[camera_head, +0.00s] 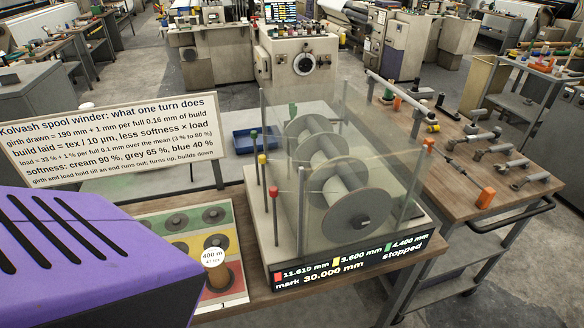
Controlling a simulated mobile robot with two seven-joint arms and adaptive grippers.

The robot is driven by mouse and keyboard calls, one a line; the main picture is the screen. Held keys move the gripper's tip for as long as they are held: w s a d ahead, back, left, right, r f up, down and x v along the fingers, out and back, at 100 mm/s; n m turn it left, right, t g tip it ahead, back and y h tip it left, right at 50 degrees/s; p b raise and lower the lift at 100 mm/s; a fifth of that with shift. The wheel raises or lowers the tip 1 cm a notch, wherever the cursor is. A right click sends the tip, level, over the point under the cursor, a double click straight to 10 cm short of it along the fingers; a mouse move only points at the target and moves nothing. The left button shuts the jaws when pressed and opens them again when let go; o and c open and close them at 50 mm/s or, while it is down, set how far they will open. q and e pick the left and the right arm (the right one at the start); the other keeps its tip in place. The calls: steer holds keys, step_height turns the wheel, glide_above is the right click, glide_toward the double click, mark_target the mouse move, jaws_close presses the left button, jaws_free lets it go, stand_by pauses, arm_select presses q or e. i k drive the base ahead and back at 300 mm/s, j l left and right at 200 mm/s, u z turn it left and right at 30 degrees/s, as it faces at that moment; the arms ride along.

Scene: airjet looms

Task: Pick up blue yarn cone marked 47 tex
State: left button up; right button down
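No clearly blue yarn cone shows in the head view. A brown, cone-like piece (217,279) stands upright on the red row of a coloured board. Its round white label (213,256) reads "400 m", with a smaller second line too small to read surely. The board (238,297) has green, yellow and red rows with dark round spots. A purple slotted body in the lower left foreground hides part of the board's left side. Neither gripper is in view.
The spool winder (352,215) stands right of the board behind clear panels; its display reads "stopped" and "mark 30.000 mm". A sign (110,140) stands behind. A blue tray (240,146) lies behind the winder's left side. A tool bench (455,205) is at right.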

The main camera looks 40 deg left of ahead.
mark_target(217, 269)
steer(key=u, duration=0.95)
